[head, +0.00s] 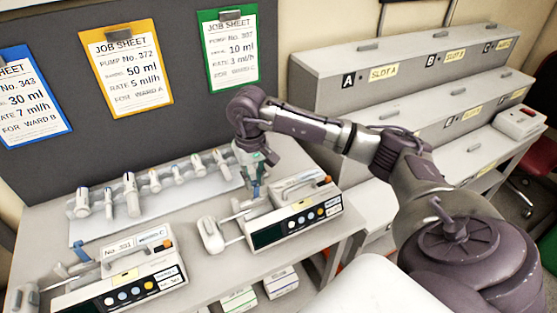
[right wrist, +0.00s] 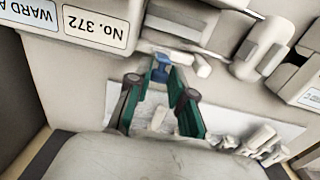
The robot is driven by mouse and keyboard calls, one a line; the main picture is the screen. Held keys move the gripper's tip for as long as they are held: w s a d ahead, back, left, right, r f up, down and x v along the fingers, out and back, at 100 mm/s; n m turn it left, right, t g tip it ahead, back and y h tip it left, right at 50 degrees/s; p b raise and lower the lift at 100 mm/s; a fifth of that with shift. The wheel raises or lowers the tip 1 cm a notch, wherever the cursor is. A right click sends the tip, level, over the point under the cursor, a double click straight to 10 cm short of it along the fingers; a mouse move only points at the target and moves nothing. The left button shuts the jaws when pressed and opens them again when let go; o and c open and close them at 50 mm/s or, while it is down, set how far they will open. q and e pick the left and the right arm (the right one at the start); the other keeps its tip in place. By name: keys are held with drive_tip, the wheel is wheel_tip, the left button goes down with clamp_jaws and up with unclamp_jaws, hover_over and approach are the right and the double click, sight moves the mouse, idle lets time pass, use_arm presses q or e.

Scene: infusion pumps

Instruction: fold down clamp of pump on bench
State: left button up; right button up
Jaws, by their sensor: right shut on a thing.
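A pump (head: 300,222) with a dark display and coloured buttons sits on the bench (head: 205,278), right of another pump. In the right wrist view, a label (right wrist: 95,27) reads No. 372. My right gripper (head: 257,188) reaches down from above at this pump's back left. Its green fingers (right wrist: 160,76) are shut on the blue clamp (right wrist: 160,67), which is partly hidden between the fingertips. The clamp's blue part stands up in the head view (head: 257,193). My left gripper is not in view.
A second pump (head: 120,285), labelled No. 331, stands at the left. Several syringes lie on a pale tray (head: 155,214) behind the pumps. Job sheets hang on the dark board (head: 185,125). Stepped grey slots (head: 400,90) stand at the right.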

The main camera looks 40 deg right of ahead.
drive_tip(key=shift+s, duration=0.2)
drive_tip(key=shift+s+a, duration=0.2)
drive_tip(key=shift+s, duration=0.75)
drive_tip(key=shift+f, duration=0.1)
drive_tip(key=shift+s+a+f+b, duration=0.2)
drive_tip(key=shift+s+b, duration=0.25)
drive_tip(key=shift+s, duration=0.3)
drive_tip(key=o, duration=0.4)
drive_tip(key=shift+o, duration=0.2)
drive_tip(key=shift+r, duration=0.15)
wheel_tip(320, 180, up, 7)
drive_tip(key=p, duration=0.3)
